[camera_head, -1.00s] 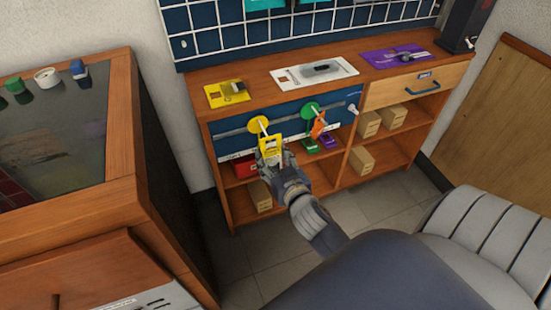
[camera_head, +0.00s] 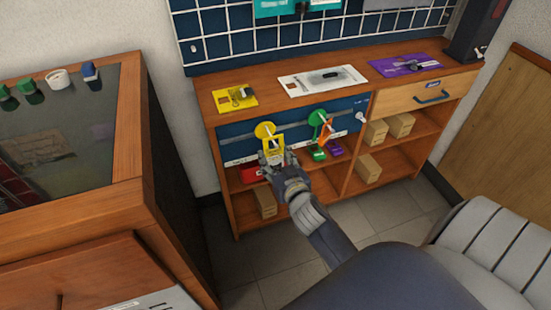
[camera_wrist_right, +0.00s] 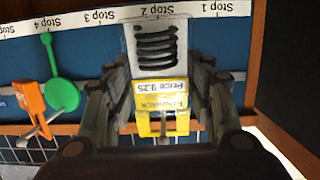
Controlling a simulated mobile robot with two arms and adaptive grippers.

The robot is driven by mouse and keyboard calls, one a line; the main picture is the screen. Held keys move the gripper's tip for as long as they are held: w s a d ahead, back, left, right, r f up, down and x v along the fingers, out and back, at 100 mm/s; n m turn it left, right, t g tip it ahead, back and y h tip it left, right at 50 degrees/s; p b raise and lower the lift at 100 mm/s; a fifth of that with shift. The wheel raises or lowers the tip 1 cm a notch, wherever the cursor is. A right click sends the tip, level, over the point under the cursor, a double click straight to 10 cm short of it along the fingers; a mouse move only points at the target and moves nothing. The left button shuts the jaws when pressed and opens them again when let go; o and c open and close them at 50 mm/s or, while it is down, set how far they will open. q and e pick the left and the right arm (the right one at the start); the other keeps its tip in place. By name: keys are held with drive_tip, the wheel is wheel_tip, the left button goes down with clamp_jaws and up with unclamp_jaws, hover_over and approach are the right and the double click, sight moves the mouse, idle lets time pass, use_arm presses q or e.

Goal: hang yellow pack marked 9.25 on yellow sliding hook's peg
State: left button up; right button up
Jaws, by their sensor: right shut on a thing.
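The yellow sliding hook (camera_head: 264,130) is a yellow disc with a pale peg on the rail of the blue panel. My right gripper (camera_head: 272,160) is shut on the yellow pack (camera_head: 274,143), just below and in front of that disc. In the right wrist view the picture is upside down; the pack (camera_wrist_right: 162,87) reads "Price 9.25" and shows a dark coil on a pale face. The right gripper's fingers (camera_wrist_right: 158,75) flank the pack. Its yellow hanging end overlaps the peg area; I cannot tell whether the peg passes through the hole. My left gripper is out of view.
Red, green and purple items lie on the shelf below. Yellow, white and purple mats lie on the bench top (camera_head: 275,85). A glass-topped cabinet (camera_head: 130,130) stands at left.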

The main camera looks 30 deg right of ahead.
drive_tip(key=o, duration=1.1)
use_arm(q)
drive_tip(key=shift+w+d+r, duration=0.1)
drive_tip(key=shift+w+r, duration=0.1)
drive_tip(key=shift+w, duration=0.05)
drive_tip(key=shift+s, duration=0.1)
use_arm(e)
drive_tip(key=v, duration=1.2)
